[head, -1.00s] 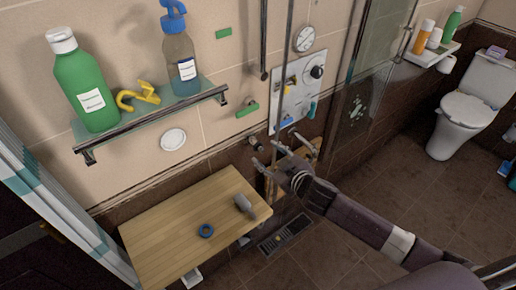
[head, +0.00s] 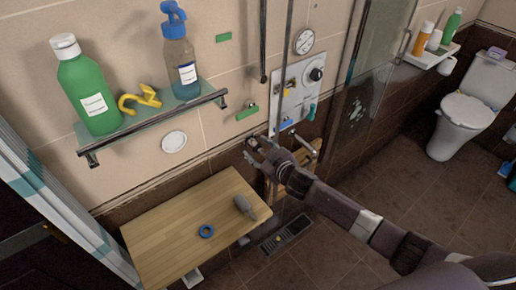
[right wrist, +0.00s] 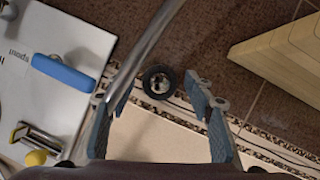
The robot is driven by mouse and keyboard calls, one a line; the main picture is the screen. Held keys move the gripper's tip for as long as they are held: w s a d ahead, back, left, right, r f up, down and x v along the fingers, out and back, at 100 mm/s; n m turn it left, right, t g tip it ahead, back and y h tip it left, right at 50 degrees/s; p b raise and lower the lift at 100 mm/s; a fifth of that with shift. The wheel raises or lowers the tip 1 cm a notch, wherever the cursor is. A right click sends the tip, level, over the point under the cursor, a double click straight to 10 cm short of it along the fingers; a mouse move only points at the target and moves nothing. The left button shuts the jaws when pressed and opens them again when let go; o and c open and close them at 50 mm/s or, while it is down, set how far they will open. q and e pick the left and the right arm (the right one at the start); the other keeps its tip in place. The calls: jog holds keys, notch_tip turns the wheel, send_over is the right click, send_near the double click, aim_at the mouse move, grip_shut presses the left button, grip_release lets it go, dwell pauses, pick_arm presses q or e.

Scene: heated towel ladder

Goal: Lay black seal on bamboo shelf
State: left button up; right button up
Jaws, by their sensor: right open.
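The black seal (right wrist: 160,82) shows in the right wrist view as a dark ring around a pale metallic centre, close to the wall. My right gripper (right wrist: 160,112) is open, with one blue-padded finger on each side of the view. The seal lies ahead of it, between the finger lines, and I see no grip on it. In the head view my right gripper (head: 257,149) is at the wall beyond the shelf, and the seal is too small and covered to make out. The bamboo shelf (head: 165,225) is at lower left. My left gripper is not in view.
A blue ring (head: 206,231) and a grey object (head: 244,207) lie on the bamboo shelf; its left part is bare. A metal pipe (right wrist: 150,40) crosses near the gripper. A white panel (head: 297,92) is on the wall. A glass shelf (head: 150,118) holds bottles above.

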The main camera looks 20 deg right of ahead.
jog(key=c, duration=1.2)
jog(key=shift+s, duration=0.15)
jog(key=shift+s+d+p, duration=0.35)
jog(key=shift+s, duration=0.4)
jog(key=shift+s, duration=0.2)
jog(key=shift+s+d+p, duration=0.35)
jog(key=shift+s+p, duration=0.05)
jog(key=shift+s, duration=0.45)
jog(key=shift+s, duration=0.1)
